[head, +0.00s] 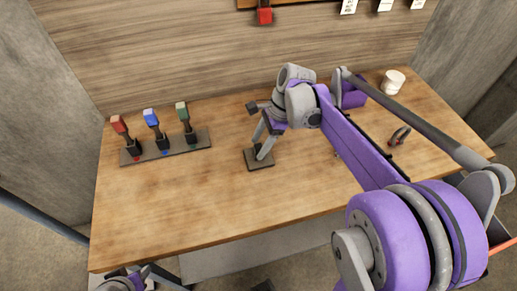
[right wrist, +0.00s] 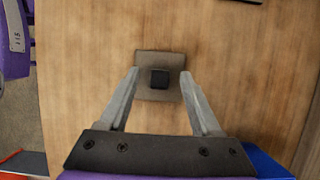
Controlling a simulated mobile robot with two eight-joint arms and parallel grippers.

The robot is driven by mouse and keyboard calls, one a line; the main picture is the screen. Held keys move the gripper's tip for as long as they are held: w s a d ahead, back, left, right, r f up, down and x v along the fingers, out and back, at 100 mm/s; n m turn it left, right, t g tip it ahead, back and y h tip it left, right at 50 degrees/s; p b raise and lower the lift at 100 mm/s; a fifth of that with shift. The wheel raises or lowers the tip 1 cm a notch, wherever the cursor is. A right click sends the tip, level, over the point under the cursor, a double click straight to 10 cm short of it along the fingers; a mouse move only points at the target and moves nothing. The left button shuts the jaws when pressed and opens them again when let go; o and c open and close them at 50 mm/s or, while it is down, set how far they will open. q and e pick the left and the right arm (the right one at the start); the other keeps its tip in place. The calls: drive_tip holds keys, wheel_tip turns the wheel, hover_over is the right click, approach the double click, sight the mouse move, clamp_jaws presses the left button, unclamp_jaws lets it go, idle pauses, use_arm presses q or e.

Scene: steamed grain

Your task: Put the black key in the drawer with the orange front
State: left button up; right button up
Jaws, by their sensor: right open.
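A small dark block (right wrist: 160,80), seemingly the black key seen end-on, stands in the middle of a grey-brown square base (right wrist: 160,62). That base (head: 260,163) is on the middle of the table in the head view, where my fingers largely hide the key. My right gripper (head: 262,144) is open over the base. In the right wrist view its fingers (right wrist: 160,75) are on either side of the block, with gaps. An orange-red front edge (head: 502,246), seemingly of the drawer, shows at the lower right, mostly hidden by my arm. My left gripper (head: 140,276) is partly cut off at the bottom edge.
A rack (head: 168,148) holding red, blue and green keys stands at the table's left. A white cup (head: 393,82) and a dark ring-shaped item (head: 400,135) are on the right. A red item (head: 265,15) hangs on the back wall. The table's left front is clear.

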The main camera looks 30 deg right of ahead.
drive_tip(key=shift+a+f, duration=0.2)
drive_tip(key=shift+f, duration=0.4)
clamp_jaws()
drive_tip(key=shift+r, duration=0.1)
